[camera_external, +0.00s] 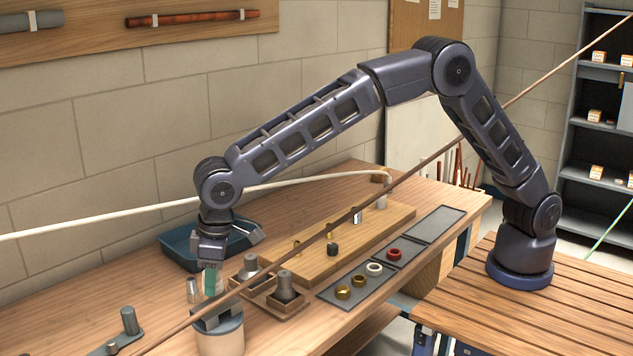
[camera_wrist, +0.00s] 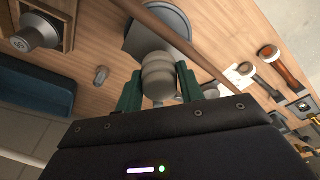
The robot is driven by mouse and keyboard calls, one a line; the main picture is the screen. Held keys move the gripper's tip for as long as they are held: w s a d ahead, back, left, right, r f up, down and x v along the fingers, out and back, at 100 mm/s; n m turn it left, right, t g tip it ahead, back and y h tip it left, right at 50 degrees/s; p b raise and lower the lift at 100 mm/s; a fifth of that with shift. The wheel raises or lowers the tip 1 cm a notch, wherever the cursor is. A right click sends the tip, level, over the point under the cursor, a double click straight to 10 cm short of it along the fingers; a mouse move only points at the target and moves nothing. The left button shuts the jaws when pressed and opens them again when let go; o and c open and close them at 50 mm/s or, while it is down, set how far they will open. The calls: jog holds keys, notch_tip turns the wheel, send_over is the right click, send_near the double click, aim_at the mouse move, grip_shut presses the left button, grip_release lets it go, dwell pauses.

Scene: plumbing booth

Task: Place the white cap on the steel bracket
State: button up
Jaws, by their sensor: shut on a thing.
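My gripper (camera_external: 211,282) points down at the front left of the workbench. In the wrist view its green fingers (camera_wrist: 158,88) are shut on the white cap (camera_wrist: 158,75), a pale ribbed round piece. A grey steel piece (camera_external: 212,319) that looks like the steel bracket sits on a round wooden block (camera_external: 221,341), just below my gripper. It also shows in the wrist view (camera_wrist: 138,41), behind the cap. I cannot tell whether cap and bracket touch. A thin brown pipe partly crosses the bracket in both views.
A blue tray (camera_external: 178,249) lies behind my gripper. A small metal cylinder (camera_external: 193,291) stands close to the left. Wooden holders with grey fittings (camera_external: 286,286) stand to the right, before a wooden board (camera_external: 395,216). A grey plate with posts (camera_external: 129,322) lies at the front left.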

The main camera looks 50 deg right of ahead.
jog(key=shift+f, duration=1.7)
jog(key=shift+f, duration=0.1)
jog(key=o, duration=1)
jog(key=shift+c, duration=0.2)
jog(key=r, duration=0.4)
jog(key=s+r, duration=0.1)
jog(key=r, duration=0.3)
jog(key=d+r, duration=0.1)
jog(key=r, duration=0.3)
jog(key=shift+s, duration=0.2)
jog(key=shift+d, duration=0.1)
